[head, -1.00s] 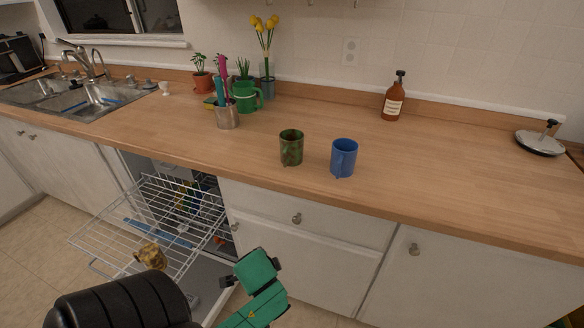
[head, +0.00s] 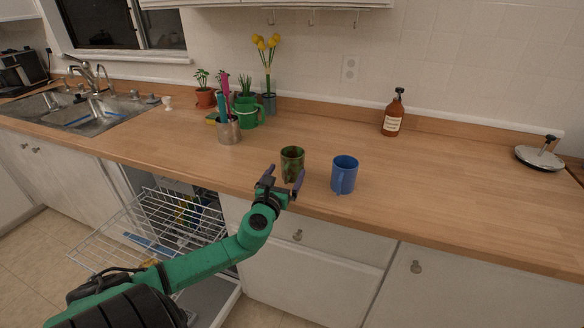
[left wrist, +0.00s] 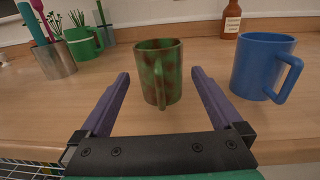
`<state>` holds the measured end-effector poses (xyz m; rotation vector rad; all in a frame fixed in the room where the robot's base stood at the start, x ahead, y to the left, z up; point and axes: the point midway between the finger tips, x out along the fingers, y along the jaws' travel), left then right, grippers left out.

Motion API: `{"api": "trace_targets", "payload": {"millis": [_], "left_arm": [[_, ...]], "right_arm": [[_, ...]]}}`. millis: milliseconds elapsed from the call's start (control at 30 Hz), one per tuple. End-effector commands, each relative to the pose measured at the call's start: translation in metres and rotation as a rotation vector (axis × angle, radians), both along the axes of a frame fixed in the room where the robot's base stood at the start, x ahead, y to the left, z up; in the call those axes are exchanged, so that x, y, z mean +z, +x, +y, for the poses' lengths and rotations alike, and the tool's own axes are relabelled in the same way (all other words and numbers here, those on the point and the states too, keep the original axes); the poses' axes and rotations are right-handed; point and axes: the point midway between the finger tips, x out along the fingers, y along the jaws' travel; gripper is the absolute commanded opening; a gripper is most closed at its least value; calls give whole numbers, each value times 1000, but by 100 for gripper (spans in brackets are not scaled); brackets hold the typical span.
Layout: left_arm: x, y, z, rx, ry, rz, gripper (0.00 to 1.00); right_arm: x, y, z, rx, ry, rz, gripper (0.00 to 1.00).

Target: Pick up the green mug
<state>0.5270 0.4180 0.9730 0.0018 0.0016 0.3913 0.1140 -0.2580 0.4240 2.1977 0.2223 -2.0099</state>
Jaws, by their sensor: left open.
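The green mug (head: 292,160), mottled with brown, stands upright on the wooden counter near its front edge. In the left wrist view the green mug (left wrist: 159,74) is straight ahead, just beyond and between the fingertips, with its handle toward me. My left gripper (head: 283,180) is open and empty at the counter's front edge, just in front of the mug. Its two purple fingers also show in the left wrist view (left wrist: 160,80), one on each side of the mug's line. My right gripper is not in view.
A blue mug (head: 344,174) stands close to the right of the green mug; it also shows in the left wrist view (left wrist: 262,66). An open dishwasher rack (head: 140,228) is below the counter.

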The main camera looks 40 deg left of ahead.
Motion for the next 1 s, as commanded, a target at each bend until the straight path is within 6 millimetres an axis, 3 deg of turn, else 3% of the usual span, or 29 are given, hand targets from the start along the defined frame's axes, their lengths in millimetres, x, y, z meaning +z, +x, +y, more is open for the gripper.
{"api": "trace_targets", "payload": {"millis": [300,567,800,1000], "left_arm": [[6,44,20,3,-1,-4,100],[4,48,21,1,-2,0,100],[4,48,21,1,-2,-1,15],[6,48,21,1,-1,-2,15]], "right_arm": [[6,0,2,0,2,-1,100],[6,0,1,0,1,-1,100],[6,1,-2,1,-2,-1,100],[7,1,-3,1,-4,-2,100]]}}
